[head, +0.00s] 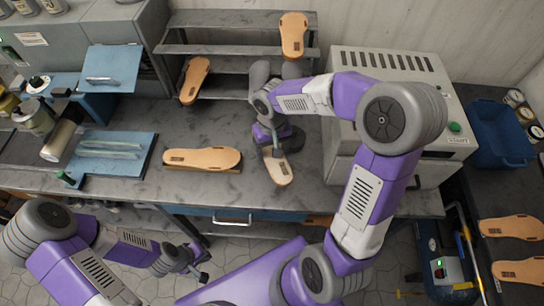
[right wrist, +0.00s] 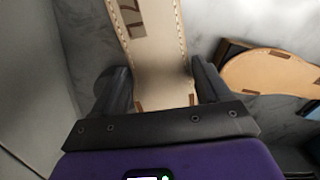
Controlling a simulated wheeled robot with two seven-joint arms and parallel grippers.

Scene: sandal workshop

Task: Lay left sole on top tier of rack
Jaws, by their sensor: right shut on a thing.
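My right gripper (head: 273,148) is over the bench in front of the rack, shut on a pale tan sole (head: 278,172). In the right wrist view the held sole (right wrist: 155,45) lies between the two fingers (right wrist: 162,88), with a stitched edge and a dark mark. Whether it touches the bench is unclear. The tiered grey rack (head: 235,50) stands at the back of the bench.
Another sole (head: 203,158) lies on a block on the bench, left of the held one. A grey machine (head: 390,62) stands right of the rack, close to my right arm. A blue bin (head: 500,135) and two more soles (head: 512,227) are at the far right.

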